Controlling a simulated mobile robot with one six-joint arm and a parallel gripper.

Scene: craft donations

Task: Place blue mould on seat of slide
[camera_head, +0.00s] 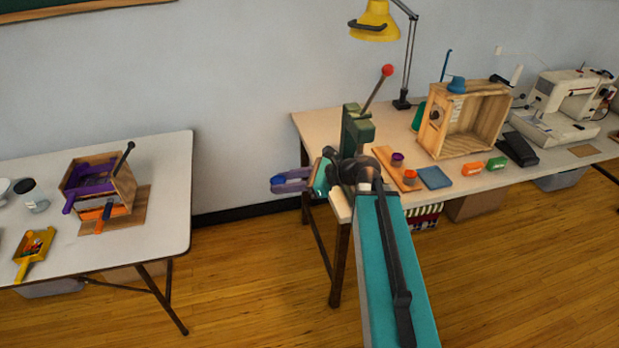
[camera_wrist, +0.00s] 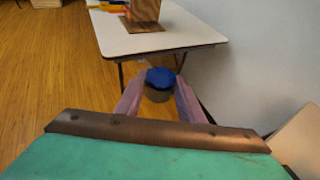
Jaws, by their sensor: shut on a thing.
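My gripper (camera_head: 279,185) is shut on the blue mould (camera_head: 278,180), off the left end of the right workbench. In the wrist view my gripper (camera_wrist: 158,90) has its lilac fingers on either side of the mould (camera_wrist: 161,76), which has a blue top and a greyish lower part. A green press (camera_head: 357,130) with a red-knobbed lever stands on the bench behind my arm. A wooden strip (camera_head: 388,163) with a purple and an orange-red piece lies beside it, partly hidden by my arm. I cannot tell for sure which part is the slide's seat.
The right workbench (camera_head: 317,128) also holds a blue pad (camera_head: 435,177), orange (camera_head: 471,168) and green (camera_head: 496,163) blocks, a wooden box (camera_head: 466,147), a yellow lamp (camera_head: 375,22) and a sewing machine (camera_head: 566,105). A left table (camera_head: 165,165) stands apart across open floor.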

